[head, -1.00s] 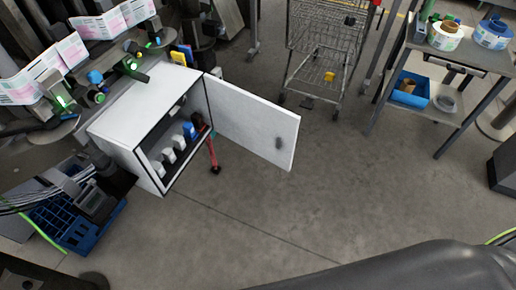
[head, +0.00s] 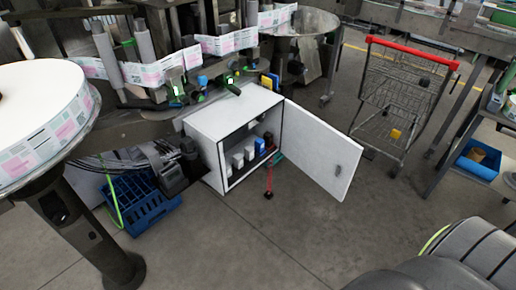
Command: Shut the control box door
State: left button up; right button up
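The white control box (head: 228,112) stands low in the middle of the head view, under the labelling machine. Its door (head: 312,142) is hinged at the box's right front edge and stands wide open, swung out to the right. A small dark handle (head: 338,170) shows near the door's free edge. Inside the open box are several white, blue and dark modules (head: 250,152). Neither of my grippers shows in the head view, and nothing touches the door.
A large label reel (head: 40,115) on a dark stand fills the left. A blue crate (head: 140,205) sits left of the box. A shopping cart (head: 405,95) stands behind right. A red-handled item (head: 269,180) is by the box front. Floor before the door is clear.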

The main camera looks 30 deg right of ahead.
aim_at(314, 146)
jog(key=l+u, duration=0.35)
jog(key=i+l+u, duration=0.1)
jog(key=l+u, duration=0.65)
jog(key=k+l, duration=0.1)
jog(key=l, duration=1)
jog(key=k+l, duration=0.15)
jog(key=l, duration=0.4)
jog(key=k+l, duration=0.1)
jog(key=l, duration=1)
jog(key=k+l, duration=0.15)
jog(key=l, duration=0.4)
